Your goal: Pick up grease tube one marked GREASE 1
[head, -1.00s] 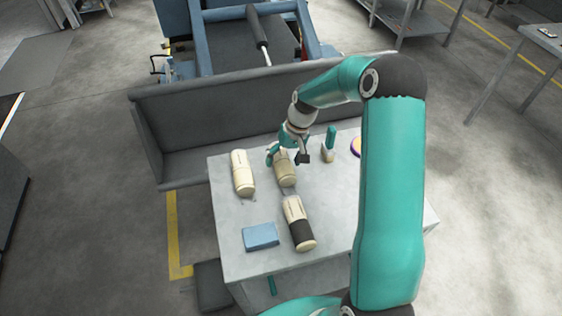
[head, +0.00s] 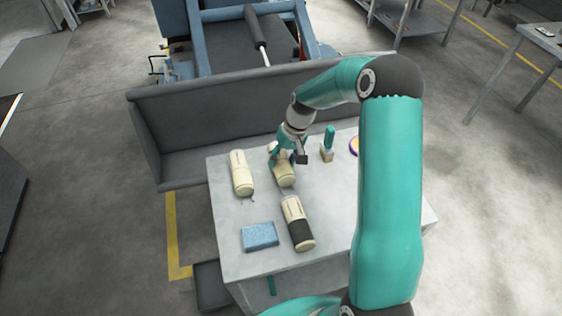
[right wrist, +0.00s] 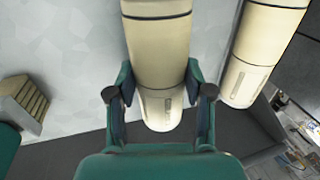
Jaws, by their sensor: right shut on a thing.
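Three cream cylindrical tubes lie on the grey table, and I cannot read their markings, so I cannot tell which is GREASE 1. The middle cream tube (head: 286,181) is under my right gripper (head: 287,160). In the right wrist view this tube (right wrist: 158,50) lies between the two fingers of the gripper (right wrist: 158,98), which is shut on it. The tube appears still at table level. The left cream tube (head: 242,174) lies beside it and the tube with a dark band (head: 297,222) lies nearer. My left gripper is not in view.
A blue sponge-like block (head: 260,235) lies at the table's (head: 225,215) front left. A green-handled brush (head: 328,146) and a purple-rimmed round thing (head: 354,146) are right of the gripper. A grey bench-like trough (head: 200,125) stands behind the table.

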